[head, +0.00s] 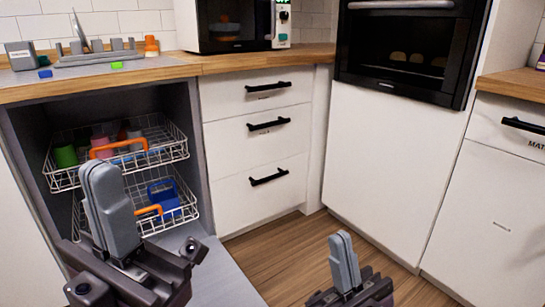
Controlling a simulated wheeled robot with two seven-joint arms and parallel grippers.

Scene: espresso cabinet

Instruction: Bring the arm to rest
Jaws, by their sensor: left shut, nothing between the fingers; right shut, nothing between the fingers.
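My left gripper (111,205) is in the lower left of the head view, in front of an open dishwasher. Its grey fingers point up and are shut with nothing between them. It covers part of the dishwasher's lower rack. My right gripper (344,260) is low in the middle right of the view, over the wood floor. Its grey fingers are also shut and empty. Both grippers appear apart from the furniture.
The dishwasher's upper rack (176,153) and lower rack (187,208) hold cups and a blue item. Its open door (225,278) lies low. White drawers (258,130) and an oven (405,45) stand behind. Wood floor (285,245) is clear between the grippers.

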